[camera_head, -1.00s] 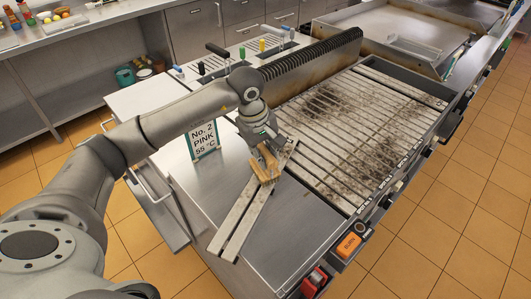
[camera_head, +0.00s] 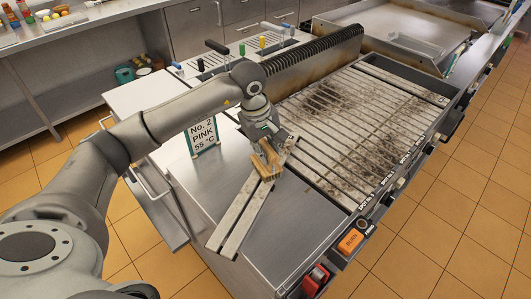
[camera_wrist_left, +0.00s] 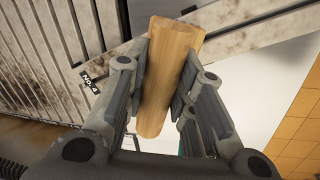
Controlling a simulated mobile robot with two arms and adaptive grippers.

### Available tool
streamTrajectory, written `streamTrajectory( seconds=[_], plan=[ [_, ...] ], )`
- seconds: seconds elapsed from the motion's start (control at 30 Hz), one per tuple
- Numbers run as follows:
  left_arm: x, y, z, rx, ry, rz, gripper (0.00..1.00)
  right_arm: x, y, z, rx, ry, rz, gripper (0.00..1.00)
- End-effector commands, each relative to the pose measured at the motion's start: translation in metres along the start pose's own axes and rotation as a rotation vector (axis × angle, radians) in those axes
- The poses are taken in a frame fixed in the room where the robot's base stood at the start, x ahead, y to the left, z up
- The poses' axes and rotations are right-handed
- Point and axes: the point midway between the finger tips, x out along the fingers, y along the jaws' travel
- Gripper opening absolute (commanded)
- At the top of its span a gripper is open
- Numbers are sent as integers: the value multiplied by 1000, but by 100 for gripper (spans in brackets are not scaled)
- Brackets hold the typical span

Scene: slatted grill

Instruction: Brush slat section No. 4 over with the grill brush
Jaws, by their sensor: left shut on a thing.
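My left gripper (camera_head: 267,151) is shut on a wooden piece, apparently the grill brush (camera_head: 260,168). Its round wooden handle (camera_wrist_left: 168,85) stands between the fingers in the left wrist view. The brush is over the upper part of a pair of loose pale slats (camera_head: 238,225), which lie slanted on the steel top. A "No. 4" tag (camera_wrist_left: 91,87) shows by the end of a pale slat in the left wrist view. My right gripper is not in view.
The slatted grill (camera_head: 350,125) with dark grime lies to the right. A sign (camera_head: 202,136) reading "No. 2 PINK 55 °C" stands close to the left arm. An orange button (camera_head: 350,241) and a red part (camera_head: 315,281) sit on the front edge. The steel top (camera_head: 290,222) is clear at front right.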

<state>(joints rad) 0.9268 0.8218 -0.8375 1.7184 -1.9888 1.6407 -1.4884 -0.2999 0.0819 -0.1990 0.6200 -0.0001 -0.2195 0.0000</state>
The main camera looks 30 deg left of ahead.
Motion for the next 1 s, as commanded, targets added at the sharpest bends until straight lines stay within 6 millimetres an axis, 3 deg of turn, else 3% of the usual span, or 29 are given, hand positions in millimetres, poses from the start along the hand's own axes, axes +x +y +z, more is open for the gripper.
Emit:
streamTrajectory(
  seconds=[1.0],
  plan=[
    [12,47,-36,-1,0,2,4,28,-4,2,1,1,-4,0]
  ],
)
